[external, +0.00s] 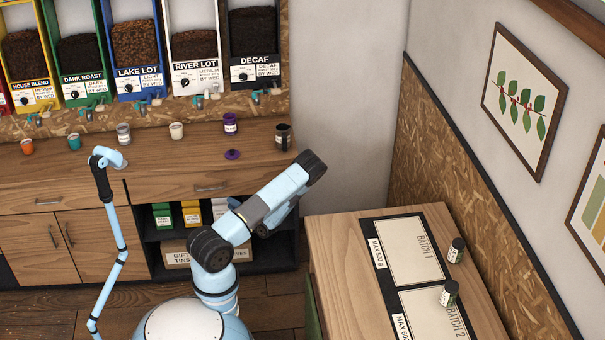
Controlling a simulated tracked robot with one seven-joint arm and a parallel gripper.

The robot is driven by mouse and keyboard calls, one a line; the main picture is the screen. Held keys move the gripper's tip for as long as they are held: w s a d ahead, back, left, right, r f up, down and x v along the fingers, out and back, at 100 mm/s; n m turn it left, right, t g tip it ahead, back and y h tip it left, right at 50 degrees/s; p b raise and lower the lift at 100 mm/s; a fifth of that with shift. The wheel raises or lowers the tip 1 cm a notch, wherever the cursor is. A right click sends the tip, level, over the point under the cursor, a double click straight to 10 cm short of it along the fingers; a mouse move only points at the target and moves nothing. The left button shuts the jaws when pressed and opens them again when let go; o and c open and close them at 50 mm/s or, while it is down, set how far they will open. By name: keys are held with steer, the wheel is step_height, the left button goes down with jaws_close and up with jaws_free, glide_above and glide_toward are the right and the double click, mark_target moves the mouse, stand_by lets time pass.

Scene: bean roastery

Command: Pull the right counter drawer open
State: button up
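The right counter drawer (165,186) is a wide wooden front under the countertop, left of my arm. It looks shut and flush with the counter. Its metal bar handle (211,188) is in plain sight. My light-blue arm rises from the base, bends at a dark elbow and folds back toward the counter front. My gripper is mostly hidden behind the arm links, to the right of and a little below the handle. I cannot make out its fingers, whether they are open, or whether they touch anything.
The left drawer (40,198) looks shut. Cups, jars and a purple lid (233,155) stand on the countertop (180,148). An open shelf with boxes (191,213) lies below the right drawer. A wooden side table (335,262) with two dark jars stands right of my arm.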

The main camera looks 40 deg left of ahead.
glide_toward(218, 190)
steer(key=s+a+r, duration=0.1)
steer(key=a, duration=0.1)
steer(key=s+a+r, duration=0.1)
steer(key=a+r, duration=0.3)
steer(key=shift+s+r, duration=0.25)
steer(key=shift+s, duration=0.15)
jaws_close()
